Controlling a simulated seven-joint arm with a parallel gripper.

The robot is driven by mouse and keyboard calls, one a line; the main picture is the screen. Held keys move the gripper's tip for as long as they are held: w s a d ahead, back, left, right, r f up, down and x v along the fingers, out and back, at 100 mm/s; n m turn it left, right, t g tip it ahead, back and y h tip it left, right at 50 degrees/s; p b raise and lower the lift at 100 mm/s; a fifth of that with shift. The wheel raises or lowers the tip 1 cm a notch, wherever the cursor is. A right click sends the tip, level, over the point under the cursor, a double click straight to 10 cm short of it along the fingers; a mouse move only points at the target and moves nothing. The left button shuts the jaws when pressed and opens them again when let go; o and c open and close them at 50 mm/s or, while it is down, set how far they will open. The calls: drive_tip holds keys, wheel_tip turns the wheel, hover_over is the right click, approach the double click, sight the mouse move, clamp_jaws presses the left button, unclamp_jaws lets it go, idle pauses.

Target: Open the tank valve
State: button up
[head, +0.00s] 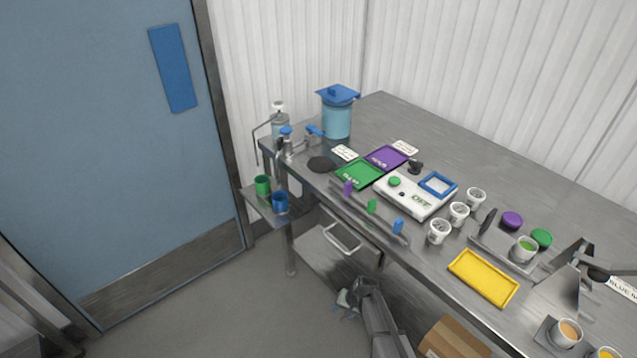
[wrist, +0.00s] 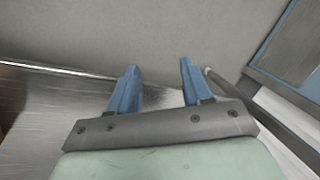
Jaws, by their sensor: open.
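The tank (head: 337,118), light blue with a darker blue lid, stands at the far left end of the metal bench. A blue lever (head: 314,130) shows at its lower left, beside a metal tap with a blue knob (head: 286,131); which of these is the tank's valve is too small to tell. My gripper (head: 346,299) is low in front of the bench, near the drawer, well below and apart from the tank. In the wrist view its two blue fingers (wrist: 157,78) are apart with nothing between them. The tank does not show there.
A side shelf (head: 262,207) holds a green cup (head: 262,185) and a blue cup (head: 280,202). Green (head: 359,174) and purple (head: 387,157) trays, a white scale (head: 414,201) and several white cups stand on the bench. The floor at left is clear.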

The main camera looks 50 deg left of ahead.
drive_tip(key=s+a+r+n+y, duration=0.1)
drive_tip(key=s+a+r, duration=0.2)
drive_tip(key=s+a, duration=0.55)
drive_tip(key=s+a+r+n+g+y, duration=0.1)
drive_tip(key=s+a+r, duration=0.35)
drive_tip(key=a, duration=0.75)
drive_tip(key=s+a+r+n+y, duration=0.1)
drive_tip(key=s+a+r, duration=0.1)
drive_tip(key=s+a, duration=0.7)
drive_tip(key=w+a+r+n, duration=0.2)
drive_tip(key=w+a+r, duration=0.15)
drive_tip(key=r, duration=0.45)
drive_tip(key=w+a+r+n, duration=0.2)
drive_tip(key=a+r, duration=0.3)
drive_tip(key=r, duration=0.2)
wheel_tip(320, 180, up, 41)
drive_tip(key=n+t+h, duration=0.2)
drive_tip(key=n+t, duration=0.1)
drive_tip(key=n, duration=0.1)
hover_over(316, 130)
drive_tip(key=d, duration=0.6)
drive_tip(key=x, duration=1.3)
drive_tip(key=shift+a+r, duration=0.1)
drive_tip(key=shift+a, duration=0.15)
clamp_jaws()
